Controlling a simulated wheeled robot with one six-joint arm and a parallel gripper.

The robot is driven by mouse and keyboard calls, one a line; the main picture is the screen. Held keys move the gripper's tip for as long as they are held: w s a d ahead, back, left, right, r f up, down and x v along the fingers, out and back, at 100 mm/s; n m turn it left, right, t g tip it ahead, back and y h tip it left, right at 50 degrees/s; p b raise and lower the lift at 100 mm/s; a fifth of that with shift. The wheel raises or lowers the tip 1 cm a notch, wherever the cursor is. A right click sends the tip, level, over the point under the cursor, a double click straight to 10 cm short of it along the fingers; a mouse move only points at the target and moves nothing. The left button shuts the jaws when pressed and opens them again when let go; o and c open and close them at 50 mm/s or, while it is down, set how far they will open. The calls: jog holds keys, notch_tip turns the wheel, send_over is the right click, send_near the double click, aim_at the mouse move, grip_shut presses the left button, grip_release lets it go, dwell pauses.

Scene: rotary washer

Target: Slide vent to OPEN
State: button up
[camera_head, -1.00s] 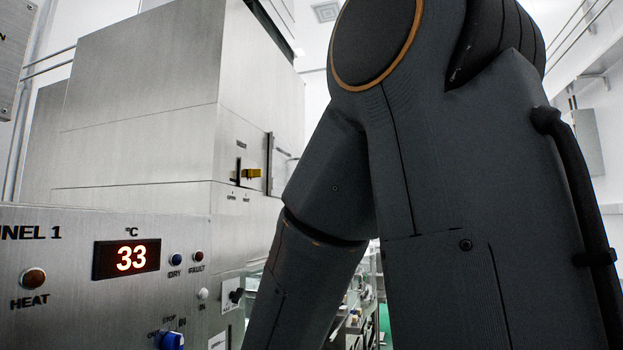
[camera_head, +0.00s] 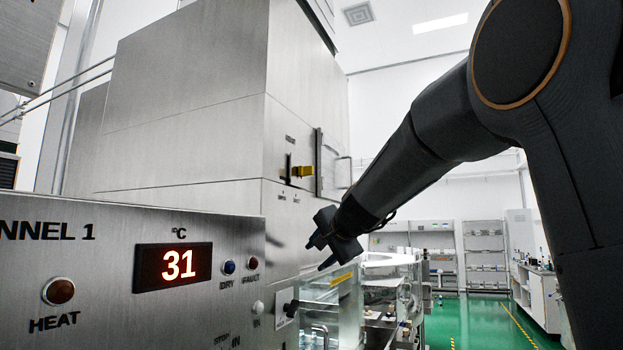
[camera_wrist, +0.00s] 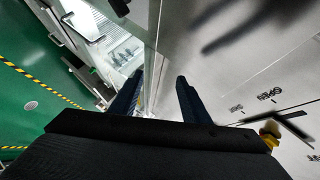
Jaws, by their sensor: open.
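The vent slider has a yellow handle (camera_head: 301,171) on a dark slot in the steel side face of the tall machine. In the head view the handle stands at the right of a dark upright bar, with small labels below. In the wrist view the yellow handle (camera_wrist: 270,133) is at the lower right, partly hidden by my gripper body, near an OPEN label (camera_wrist: 269,95). My gripper (camera_head: 319,252) is open and empty, below and right of the handle and apart from it. Its fingers (camera_wrist: 158,80) point away from the handle in the wrist view.
A cabinet door with a bar handle (camera_head: 343,172) is right of the vent. The control panel (camera_head: 110,300), showing 31 °C, stands at the front left. Glass-sided equipment (camera_head: 385,285) is below my gripper. Green floor (camera_head: 485,315) is open at the right.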

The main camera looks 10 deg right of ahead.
aim_at(311, 170)
notch_tip(311, 170, up, 24)
jog(key=w+d+m+t, duration=0.1)
jog(key=w+m+t, duration=0.2)
jog(key=m+t, duration=0.2)
jog(key=shift+y, duration=0.3)
jog(key=shift+w+a+r+p, duration=0.15)
jog(key=shift+w+p, duration=0.4)
jog(key=shift+w, duration=0.65)
jog(key=shift+w+a+p, duration=0.15)
jog(key=shift+w+p, duration=0.35)
jog(key=shift+w, duration=0.65)
jog(key=shift+w+a+r+p, duration=0.15)
jog(key=shift+w+p, duration=0.4)
jog(key=shift+w, duration=0.65)
jog(key=shift+f, duration=0.1)
grip_shut()
